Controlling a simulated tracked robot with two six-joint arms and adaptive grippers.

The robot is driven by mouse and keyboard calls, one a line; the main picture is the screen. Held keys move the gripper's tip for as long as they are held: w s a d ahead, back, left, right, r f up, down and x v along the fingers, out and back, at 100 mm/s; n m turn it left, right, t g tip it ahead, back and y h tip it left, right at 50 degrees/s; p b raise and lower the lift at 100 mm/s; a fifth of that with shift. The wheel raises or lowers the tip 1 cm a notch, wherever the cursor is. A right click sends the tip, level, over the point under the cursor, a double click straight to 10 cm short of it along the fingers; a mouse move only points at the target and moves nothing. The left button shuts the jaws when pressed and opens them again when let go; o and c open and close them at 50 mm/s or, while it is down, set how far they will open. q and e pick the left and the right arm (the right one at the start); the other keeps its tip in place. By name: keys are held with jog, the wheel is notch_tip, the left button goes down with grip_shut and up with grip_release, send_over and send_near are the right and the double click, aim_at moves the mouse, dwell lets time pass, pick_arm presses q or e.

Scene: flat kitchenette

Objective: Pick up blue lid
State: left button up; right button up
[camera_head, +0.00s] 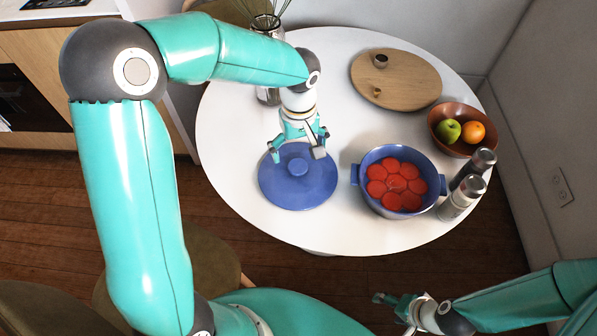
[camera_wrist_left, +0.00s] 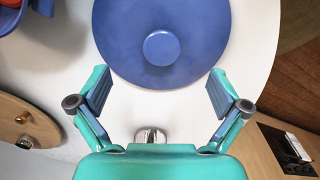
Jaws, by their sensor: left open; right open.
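The blue lid (camera_head: 299,190) lies flat on the round white table, with a round knob at its middle. It also shows in the left wrist view (camera_wrist_left: 125,40), its knob (camera_wrist_left: 161,47) just beyond my open fingers. My left gripper (camera_head: 298,150) is open and empty, over the lid's far edge and pointing down toward the knob. In the left wrist view the gripper (camera_wrist_left: 160,100) has its fingers spread wide, with the knob between their lines and nothing held. My right gripper (camera_head: 396,303) is open and empty, off the table at the lower right.
A blue pot (camera_head: 363,190) with red round slices stands right of the lid. Two shakers (camera_head: 464,195), a fruit bowl (camera_head: 440,120) and a wooden board (camera_head: 405,75) are at the right and back. A glass vase (camera_head: 268,95) stands behind my left arm. The table (camera_head: 235,130) is clear left of the lid.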

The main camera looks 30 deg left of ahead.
aim_at(298, 166)
pick_arm(q)
jog(key=shift+s+f+p, duration=0.1)
jog(key=shift+f+p, duration=0.2)
jog(key=shift+f, duration=3)
jog(key=shift+c, duration=0.3)
jog(key=shift+s, duration=0.1)
jog(key=c, duration=1.8)
jog(key=shift+r, duration=0.1)
